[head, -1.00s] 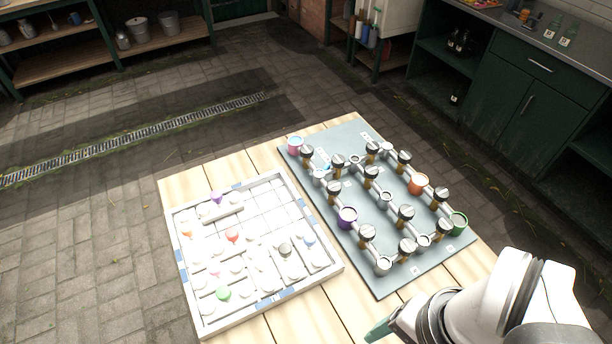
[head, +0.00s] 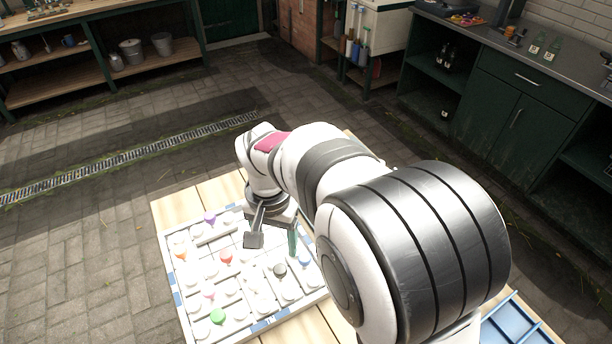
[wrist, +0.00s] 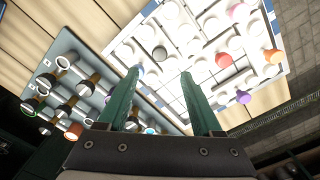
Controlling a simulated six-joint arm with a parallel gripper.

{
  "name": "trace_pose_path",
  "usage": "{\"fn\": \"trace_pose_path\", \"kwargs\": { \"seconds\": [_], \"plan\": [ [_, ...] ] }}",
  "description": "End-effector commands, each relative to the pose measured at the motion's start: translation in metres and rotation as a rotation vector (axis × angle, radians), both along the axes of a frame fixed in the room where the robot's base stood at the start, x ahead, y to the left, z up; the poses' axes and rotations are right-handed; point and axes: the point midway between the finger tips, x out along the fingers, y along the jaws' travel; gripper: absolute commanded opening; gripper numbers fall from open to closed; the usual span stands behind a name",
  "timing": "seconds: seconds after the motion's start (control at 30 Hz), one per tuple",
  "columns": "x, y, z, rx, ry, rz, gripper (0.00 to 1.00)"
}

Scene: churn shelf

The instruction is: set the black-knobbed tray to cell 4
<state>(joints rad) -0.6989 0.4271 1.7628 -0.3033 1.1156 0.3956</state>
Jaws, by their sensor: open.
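The black-knobbed tray is a pale piece with a dark round knob (head: 279,269), set in the white board (head: 182,312) among other pale pieces. The same dark knob (wrist: 160,53) shows in the wrist view, just beyond the gap between my fingertips. My gripper (head: 273,241) is open and empty above the board, its fingers apart and not touching the knob. In the wrist view my gripper (wrist: 160,75) shows two green fingers spread. I cannot read any cell numbers. My arm hides the board's far right part in the head view.
Purple (head: 209,218), red (head: 225,257), orange (head: 181,255) and green (head: 217,316) knobs stand on the board. A grey panel with pipes and upright valves (wrist: 75,100) lies beside it, mostly hidden by my arm in the head view. A blue divided tray (head: 497,333) is at the lower right.

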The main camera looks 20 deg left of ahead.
Motion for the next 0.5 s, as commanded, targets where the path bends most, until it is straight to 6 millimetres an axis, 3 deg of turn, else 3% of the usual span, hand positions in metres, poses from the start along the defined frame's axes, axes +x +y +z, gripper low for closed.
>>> {"fn": "trace_pose_path", "kwargs": {
  "seconds": [0.2, 0.33, 0.5],
  "plan": [
    [-0.001, -0.001, -0.062, -0.002, 0.004, -0.001, 0.67],
    [0.0, -0.001, -0.083, -0.001, 0.002, -0.001, 0.67],
    [0.0, -0.001, -0.094, 0.001, 0.0, -0.002, 0.67]
  ]
}}
